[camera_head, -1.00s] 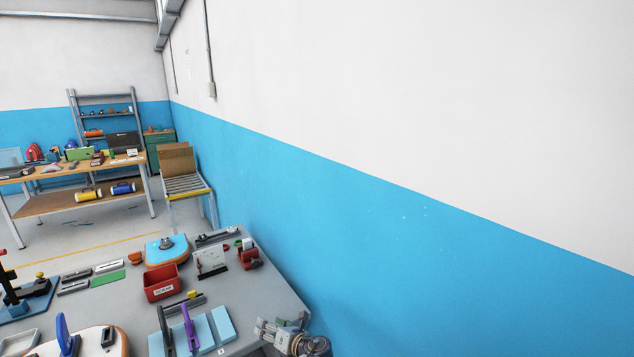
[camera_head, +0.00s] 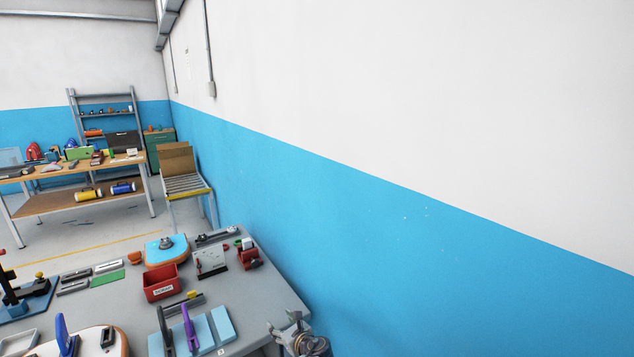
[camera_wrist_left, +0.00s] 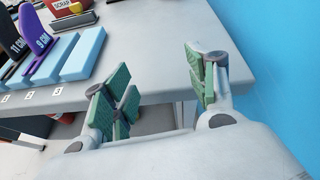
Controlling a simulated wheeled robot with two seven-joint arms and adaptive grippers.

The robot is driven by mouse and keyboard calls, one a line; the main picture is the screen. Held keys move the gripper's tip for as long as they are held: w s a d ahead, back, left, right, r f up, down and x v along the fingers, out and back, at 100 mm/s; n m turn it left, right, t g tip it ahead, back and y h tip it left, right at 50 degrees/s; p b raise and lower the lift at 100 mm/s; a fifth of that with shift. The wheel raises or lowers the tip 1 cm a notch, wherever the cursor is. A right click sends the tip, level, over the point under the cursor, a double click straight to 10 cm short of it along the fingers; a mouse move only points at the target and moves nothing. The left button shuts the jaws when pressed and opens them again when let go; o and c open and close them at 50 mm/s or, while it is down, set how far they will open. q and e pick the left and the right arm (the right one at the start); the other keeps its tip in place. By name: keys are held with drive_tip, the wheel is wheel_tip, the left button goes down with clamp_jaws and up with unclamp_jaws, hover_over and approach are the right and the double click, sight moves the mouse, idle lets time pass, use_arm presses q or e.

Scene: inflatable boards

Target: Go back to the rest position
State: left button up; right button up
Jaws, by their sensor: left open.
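My left gripper (camera_head: 290,328) is at the bottom of the head view, by the right front edge of the grey table (camera_head: 262,290). In the left wrist view my left gripper (camera_wrist_left: 160,88) shows its two fingers with green pads wide apart. Nothing is between them but the table edge and floor behind. My right gripper is not seen in either view.
On the table are a red scrap bin (camera_head: 161,283), light blue blocks (camera_head: 222,322), a purple upright piece (camera_head: 189,327) and an inflatable board (camera_head: 167,250). The blue and white wall (camera_head: 420,230) stands close on the right. A wooden workbench (camera_head: 75,167) is farther back.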

use_arm(q)
drive_tip(key=d+f+n+g+h, duration=0.1)
drive_tip(key=d+f+n+h, duration=0.7)
drive_tip(key=f+n, duration=0.4)
drive_tip(key=s+a+f+n+g+h, duration=0.1)
drive_tip(key=s+a+f+n, duration=0.1)
drive_tip(key=s+f+n, duration=0.3)
drive_tip(key=s+a+f+n+h, duration=0.1)
drive_tip(key=s+a+f+n, duration=0.2)
drive_tip(key=f, duration=0.5)
drive_tip(key=s+a+f+n+g, duration=0.1)
drive_tip(key=s+a+f+n, duration=0.1)
drive_tip(key=s+a+f, duration=0.5)
drive_tip(key=s+a+f+n+g+y+b, duration=0.15)
drive_tip(key=s+f, duration=0.35)
drive_tip(key=s, duration=0.6)
drive_tip(key=s+a+f+n+g, duration=0.1)
drive_tip(key=s+a+f+g, duration=0.15)
drive_tip(key=s+f, duration=0.5)
drive_tip(key=s+a+f+g, duration=0.1)
drive_tip(key=s+a, duration=0.1)
drive_tip(key=s, duration=0.8)
drive_tip(key=s+a+f+g, duration=0.1)
drive_tip(key=s+a+f, duration=0.1)
drive_tip(key=s, duration=0.7)
drive_tip(key=s+a+f+g, duration=0.1)
drive_tip(key=s+a+f, duration=0.1)
drive_tip(key=s, duration=0.8)
drive_tip(key=shift+s+a, duration=0.3)
drive_tip(key=shift+a, duration=0.2)
